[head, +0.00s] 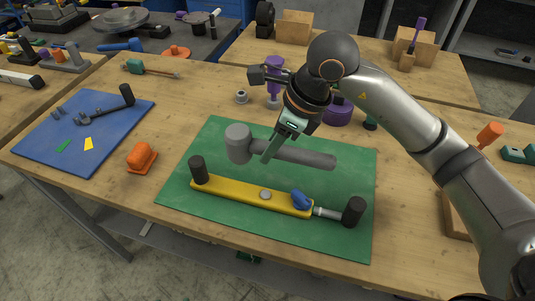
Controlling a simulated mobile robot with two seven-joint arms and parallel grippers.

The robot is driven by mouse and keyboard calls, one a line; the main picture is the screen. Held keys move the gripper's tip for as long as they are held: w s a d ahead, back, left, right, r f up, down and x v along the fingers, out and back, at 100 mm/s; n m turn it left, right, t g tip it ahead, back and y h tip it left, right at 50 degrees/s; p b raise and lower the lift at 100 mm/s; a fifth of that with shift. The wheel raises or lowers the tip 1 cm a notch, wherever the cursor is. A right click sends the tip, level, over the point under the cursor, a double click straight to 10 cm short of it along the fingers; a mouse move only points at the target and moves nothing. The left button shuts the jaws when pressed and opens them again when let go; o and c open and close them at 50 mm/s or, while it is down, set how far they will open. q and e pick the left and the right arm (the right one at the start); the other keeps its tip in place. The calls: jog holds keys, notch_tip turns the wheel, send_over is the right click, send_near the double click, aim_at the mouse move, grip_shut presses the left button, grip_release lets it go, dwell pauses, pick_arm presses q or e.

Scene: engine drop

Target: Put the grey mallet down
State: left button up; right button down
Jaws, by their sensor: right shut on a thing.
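The grey mallet (305,154) has a thick cylindrical head at the left and a handle running right. It is over the back half of the green mat (213,145) on the wooden workbench. My right gripper (272,152) comes down from above and is shut on the mallet's handle close to the head. I cannot tell whether the mallet touches the mat. In front of it lies a yellow bar (235,193) with a black post at each end and a blue knob (302,199). My left gripper is not in view.
A blue mat (50,140) with small parts lies at the left. An orange block (141,157) sits between the mats. Purple and black pieces, including a purple cylinder (337,112), stand behind the green mat. Bare wood shows left of the mallet, behind the orange block.

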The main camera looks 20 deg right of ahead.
jog(key=w+f, duration=0.3)
jog(key=shift+f, duration=0.2)
jog(key=shift+w+f+p, duration=0.15)
jog(key=shift+f+p, duration=0.05)
jog(key=shift+f, duration=0.75)
jog(key=shift+w+f+p, duration=0.1)
jog(key=shift+f+p, duration=0.05)
jog(key=shift+f, duration=0.75)
jog(key=shift+f, duration=0.15)
jog(key=c, duration=0.5)
grip_release()
jog(key=shift+d, duration=0.1)
jog(key=shift+c, duration=0.2)
